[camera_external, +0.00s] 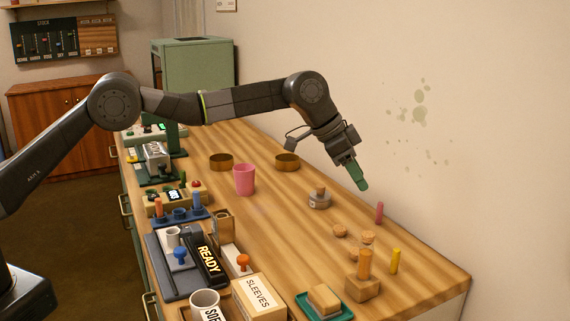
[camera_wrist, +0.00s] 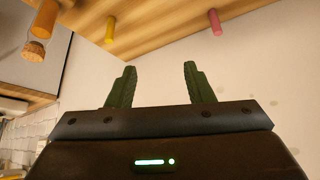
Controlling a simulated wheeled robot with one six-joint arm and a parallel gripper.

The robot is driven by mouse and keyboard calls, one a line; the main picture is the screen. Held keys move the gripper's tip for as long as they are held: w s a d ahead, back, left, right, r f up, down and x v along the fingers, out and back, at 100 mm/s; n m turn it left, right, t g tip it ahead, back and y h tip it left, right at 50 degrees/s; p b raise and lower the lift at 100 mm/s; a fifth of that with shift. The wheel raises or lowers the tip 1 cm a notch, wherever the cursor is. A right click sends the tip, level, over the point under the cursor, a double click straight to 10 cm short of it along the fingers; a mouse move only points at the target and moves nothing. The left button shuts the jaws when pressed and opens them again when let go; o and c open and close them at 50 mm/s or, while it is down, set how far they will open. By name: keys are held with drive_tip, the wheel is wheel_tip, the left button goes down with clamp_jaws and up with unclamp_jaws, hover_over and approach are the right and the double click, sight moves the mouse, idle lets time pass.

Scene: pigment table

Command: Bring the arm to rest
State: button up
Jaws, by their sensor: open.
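My arm reaches from the left over the wooden table (camera_external: 285,229) in the external view. My gripper (camera_external: 361,182) hangs tilted downward above the table's far right edge, near the wall. In the wrist view the two green fingers of my gripper (camera_wrist: 160,75) stand apart with nothing between them. A pink stick (camera_external: 379,212) stands on the table below and right of the gripper, apart from it. It also shows in the wrist view (camera_wrist: 215,22).
A pink cup (camera_external: 244,179), a grey weight (camera_external: 320,199), corks (camera_external: 340,231), a yellow stick (camera_external: 395,261) and an orange stick in a wooden block (camera_external: 362,288) stand on the table. A sleeves box (camera_external: 259,297) is in front. The wall (camera_external: 480,130) is close behind the gripper.

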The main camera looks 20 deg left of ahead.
drive_tip(key=w+a+f+n+t+y+p, duration=0.1)
drive_tip(key=w+a+f+n+p, duration=0.15)
drive_tip(key=w+a, duration=1.1)
drive_tip(key=w+a+f+n+t+y+p, duration=0.1)
drive_tip(key=w+a+n+t, duration=0.15)
drive_tip(key=w+a, duration=1.1)
drive_tip(key=d+x, duration=0.1)
drive_tip(key=x, duration=0.5)
drive_tip(key=shift+d+r+n+g, duration=0.15)
drive_tip(key=shift+d+n+g, duration=0.15)
drive_tip(key=shift+g, duration=0.15)
drive_tip(key=shift+w, duration=0.15)
